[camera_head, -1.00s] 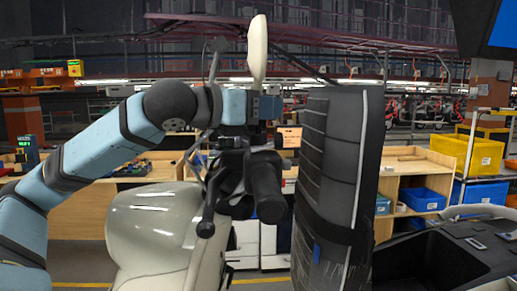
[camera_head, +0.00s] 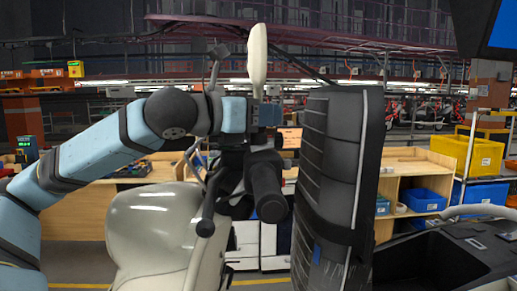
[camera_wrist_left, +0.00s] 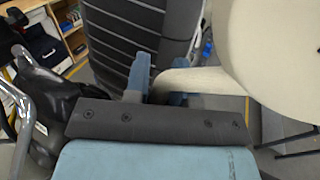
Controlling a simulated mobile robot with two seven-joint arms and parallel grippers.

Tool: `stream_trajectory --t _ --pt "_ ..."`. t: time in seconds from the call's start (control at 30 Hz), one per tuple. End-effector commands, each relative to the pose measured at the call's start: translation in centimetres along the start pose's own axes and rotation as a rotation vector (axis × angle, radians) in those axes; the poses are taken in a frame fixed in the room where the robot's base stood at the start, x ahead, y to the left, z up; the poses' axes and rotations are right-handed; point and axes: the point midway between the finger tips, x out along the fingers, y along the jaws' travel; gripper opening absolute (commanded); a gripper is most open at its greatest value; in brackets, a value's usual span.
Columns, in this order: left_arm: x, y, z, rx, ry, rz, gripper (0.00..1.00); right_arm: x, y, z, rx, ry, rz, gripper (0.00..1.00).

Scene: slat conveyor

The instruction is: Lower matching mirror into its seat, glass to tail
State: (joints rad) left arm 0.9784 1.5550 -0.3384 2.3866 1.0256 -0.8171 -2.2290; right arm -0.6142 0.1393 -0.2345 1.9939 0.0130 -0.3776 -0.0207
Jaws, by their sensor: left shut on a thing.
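My left gripper (camera_head: 264,112) is shut on the cream mirror (camera_head: 257,62), which stands upright above it in the head view. In the left wrist view, the mirror's broad cream shell (camera_wrist_left: 278,52) fills the upper right. Its narrower cream neck lies at the gripper's blue fingers (camera_wrist_left: 160,88). The head view shows the mirror nearly edge-on, and its glass cannot be made out. Below the gripper is the scooter's black handlebar grip (camera_head: 267,192) with its lever (camera_head: 206,212). The mirror's lower end and its seat are hidden by the gripper and arm. My right gripper is not in view.
A cream scooter body panel (camera_head: 155,230) lies below the arm. Wooden benches, blue bins (camera_head: 422,199) and yellow crates (camera_head: 480,156) stand behind. Open air surrounds the mirror's top.

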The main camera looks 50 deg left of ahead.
Motion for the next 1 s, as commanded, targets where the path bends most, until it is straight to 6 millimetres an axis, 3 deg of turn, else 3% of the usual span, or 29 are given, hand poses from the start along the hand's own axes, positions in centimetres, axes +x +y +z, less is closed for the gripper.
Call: stream_trajectory --t 0.3,0.33,0.47,0.77,1.0 --pt "0.1 -0.1 -0.5 -0.001 0.004 -0.002 0.0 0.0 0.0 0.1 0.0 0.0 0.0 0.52" --pt "0.1 -0.1 -0.5 -0.001 0.004 -0.003 0.26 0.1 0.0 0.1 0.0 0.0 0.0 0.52" --pt "0.1 -0.1 -0.5 -0.001 0.004 -0.002 0.53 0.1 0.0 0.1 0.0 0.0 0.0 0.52" --pt "-0.1 0.0 -0.4 0.001 0.002 -0.001 0.53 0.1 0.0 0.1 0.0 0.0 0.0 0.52" --pt "-1.6 0.2 -0.6 0.005 0.002 0.004 0.53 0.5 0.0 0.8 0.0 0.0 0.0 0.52"
